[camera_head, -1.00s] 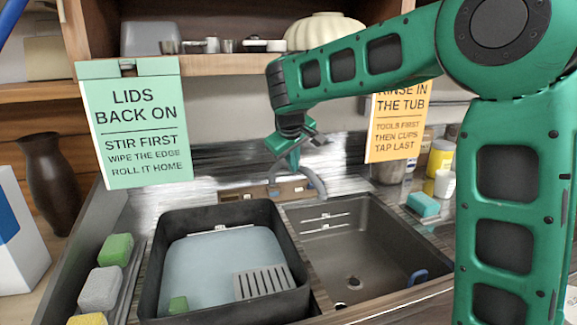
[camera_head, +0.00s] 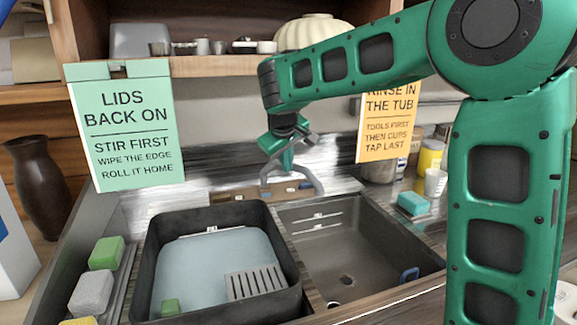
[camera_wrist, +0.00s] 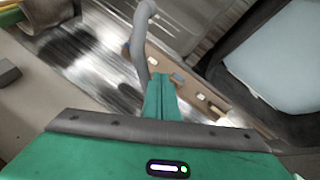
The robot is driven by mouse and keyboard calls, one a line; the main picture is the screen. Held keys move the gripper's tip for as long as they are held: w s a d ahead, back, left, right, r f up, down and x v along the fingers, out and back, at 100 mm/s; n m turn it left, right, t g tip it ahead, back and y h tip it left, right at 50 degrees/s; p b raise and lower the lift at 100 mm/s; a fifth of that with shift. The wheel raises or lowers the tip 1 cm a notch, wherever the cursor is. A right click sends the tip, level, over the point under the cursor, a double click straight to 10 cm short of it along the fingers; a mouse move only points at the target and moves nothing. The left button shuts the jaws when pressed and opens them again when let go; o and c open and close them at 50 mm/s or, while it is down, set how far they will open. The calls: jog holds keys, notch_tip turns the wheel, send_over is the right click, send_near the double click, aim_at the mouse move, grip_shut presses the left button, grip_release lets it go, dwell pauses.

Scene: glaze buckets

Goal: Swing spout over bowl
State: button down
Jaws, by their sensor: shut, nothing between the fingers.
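The grey curved spout (camera_head: 312,180) rises at the back, by the divider between the dark sink bowl (camera_head: 335,250) and the black tub. It arches under my gripper, and its right end hangs over the back edge of the sink bowl. My gripper (camera_head: 285,168) is shut and empty, right at the spout. In the wrist view the shut green fingers (camera_wrist: 160,98) lie beside the grey spout (camera_wrist: 142,38). I cannot tell whether they touch it. The spout's base is partly hidden by the gripper.
The black tub (camera_head: 150,245) with pale blue water and a grey grate stands left of the sink bowl. Sponges (camera_head: 92,292) lie at far left, a blue sponge (camera_head: 412,203) at right. A green sign (camera_head: 125,125) and an orange sign (camera_head: 388,125) hang in front.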

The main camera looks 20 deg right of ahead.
jog(key=s+a+f+v, duration=0.1)
jog(key=v, duration=1)
jog(key=s+d+f+m+g, duration=0.25)
jog(key=s+d+f, duration=0.25)
jog(key=s+d, duration=0.35)
jog(key=s+d+f+m+g, duration=0.1)
jog(key=s+d+f+m, duration=0.25)
jog(key=s+d, duration=0.5)
jog(key=s+f+m+g+y, duration=0.1)
jog(key=s+f, duration=0.3)
jog(key=s, duration=0.2)
jog(key=s+d+f+m+y, duration=0.1)
jog(key=s+f+m, duration=0.1)
jog(key=s+f, duration=0.2)
jog(key=s+d+f+m+g, duration=0.1)
jog(key=s+f, duration=0.2)
jog(key=s, duration=0.6)
jog(key=shift+s+d+f+g+y, duration=0.2)
jog(key=shift+f+g+y, duration=0.15)
jog(key=shift+f+y, duration=0.05)
jog(key=shift+s+a+f+m, duration=0.15)
jog(key=shift+s+f+m, duration=0.1)
jog(key=shift+s+m, duration=0.1)
